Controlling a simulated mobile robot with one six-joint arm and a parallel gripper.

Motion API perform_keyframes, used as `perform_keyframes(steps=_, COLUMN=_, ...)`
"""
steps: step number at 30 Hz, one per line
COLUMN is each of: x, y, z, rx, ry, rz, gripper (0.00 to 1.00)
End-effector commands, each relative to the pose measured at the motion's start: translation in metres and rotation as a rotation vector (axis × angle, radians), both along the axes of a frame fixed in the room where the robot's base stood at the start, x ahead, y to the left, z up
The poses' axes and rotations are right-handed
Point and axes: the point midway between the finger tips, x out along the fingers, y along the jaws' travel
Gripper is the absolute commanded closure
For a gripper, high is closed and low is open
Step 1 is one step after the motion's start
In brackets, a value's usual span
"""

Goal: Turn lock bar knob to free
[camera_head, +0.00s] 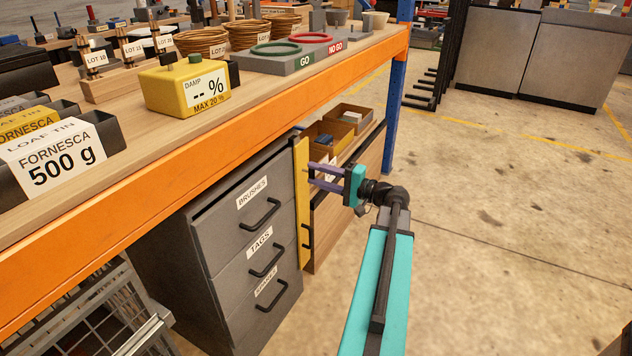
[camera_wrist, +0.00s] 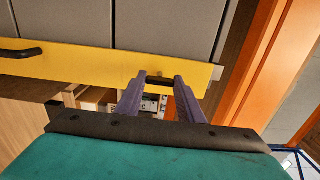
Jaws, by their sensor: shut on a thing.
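The yellow lock bar (camera_head: 301,205) stands upright along the right edge of the grey drawer cabinet's front. In the wrist view the lock bar (camera_wrist: 60,62) runs across the picture. A dark knob (camera_wrist: 159,80) sits near one end of the bar, between my fingertips. My gripper (camera_head: 311,173) reaches the upper part of the bar from the right, its purple fingers shut on the knob. In the wrist view my gripper (camera_wrist: 160,84) shows both fingers angled in to the knob.
The grey drawer cabinet (camera_head: 215,240) has drawers labelled BRUSHES, TAGS and one less clear. The workbench's orange beam (camera_head: 190,165) runs above it, with a blue post (camera_head: 396,95) at right. Open boxes (camera_head: 348,117) stand behind the bar. Floor at right is clear.

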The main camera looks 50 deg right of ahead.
Motion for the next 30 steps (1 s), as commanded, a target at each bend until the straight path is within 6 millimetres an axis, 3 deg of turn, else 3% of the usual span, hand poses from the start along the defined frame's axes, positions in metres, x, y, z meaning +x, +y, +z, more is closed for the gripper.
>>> perform_keyframes(steps=14, x=-0.0009, y=0.0026, z=-0.0027, rx=-0.022, ry=0.001, rz=0.007, gripper=0.88)
perform_keyframes(steps=15, x=-0.0009, y=0.0026, z=-0.0027, rx=-0.022, ry=0.001, rz=0.007, gripper=0.62)
perform_keyframes(steps=18, x=-0.0006, y=0.0022, z=-0.0021, rx=-0.022, ry=0.000, rz=0.006, gripper=0.47)
perform_keyframes(steps=30, x=-0.0021, y=0.0005, z=-0.0004, rx=-0.020, ry=-0.003, rz=0.003, gripper=0.47)
